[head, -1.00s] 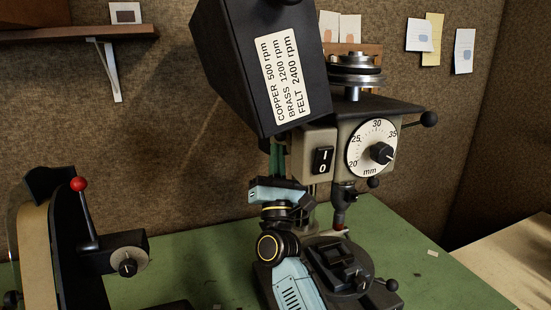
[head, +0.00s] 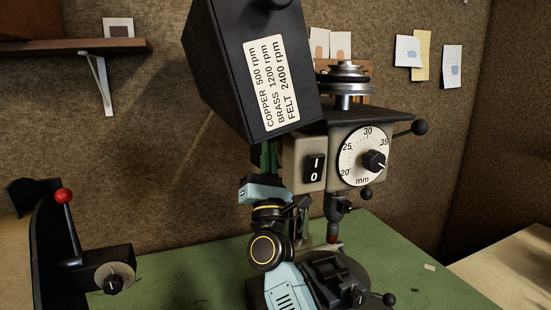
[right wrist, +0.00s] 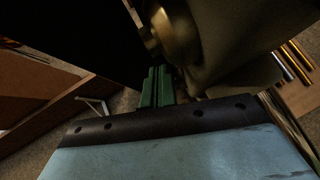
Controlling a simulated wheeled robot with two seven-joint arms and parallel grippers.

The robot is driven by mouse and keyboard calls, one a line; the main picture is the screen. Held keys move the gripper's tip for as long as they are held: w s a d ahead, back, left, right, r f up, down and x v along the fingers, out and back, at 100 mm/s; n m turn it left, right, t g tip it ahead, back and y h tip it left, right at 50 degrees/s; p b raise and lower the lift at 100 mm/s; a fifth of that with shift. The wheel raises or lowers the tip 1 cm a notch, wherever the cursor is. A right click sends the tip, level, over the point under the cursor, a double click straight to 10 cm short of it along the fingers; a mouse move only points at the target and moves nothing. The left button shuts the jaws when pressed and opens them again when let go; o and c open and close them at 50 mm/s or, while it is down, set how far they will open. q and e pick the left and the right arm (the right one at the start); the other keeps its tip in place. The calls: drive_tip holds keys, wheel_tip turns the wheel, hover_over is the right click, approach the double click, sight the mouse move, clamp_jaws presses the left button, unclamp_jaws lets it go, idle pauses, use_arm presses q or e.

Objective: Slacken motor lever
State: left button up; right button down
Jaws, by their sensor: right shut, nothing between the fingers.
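The drill press (head: 305,150) stands on the green bench, its black belt cover (head: 225,60) swung up and carrying a speed label. A lever with a black ball (head: 420,128) sticks out at the right of its head. I cannot tell which lever is the motor lever; one behind the head would be hidden. My right gripper (head: 268,156) reaches up left of the switch box, under the cover, its green fingers partly hidden. In the right wrist view, the fingers (right wrist: 157,86) are shut and empty, close to a dull brass-coloured round part (right wrist: 160,30). My left gripper is out of view.
A black machine with a red-knobbed lever (head: 64,196) stands at the left. The press has a depth dial (head: 362,156), a rocker switch (head: 314,169), a stepped pulley (head: 345,82) and a table with a vise (head: 335,272).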

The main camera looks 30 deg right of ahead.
drive_tip(key=b+v, duration=0.7)
drive_tip(key=v, duration=0.6)
drive_tip(key=shift+a, duration=0.3)
drive_tip(key=shift+s, duration=0.1)
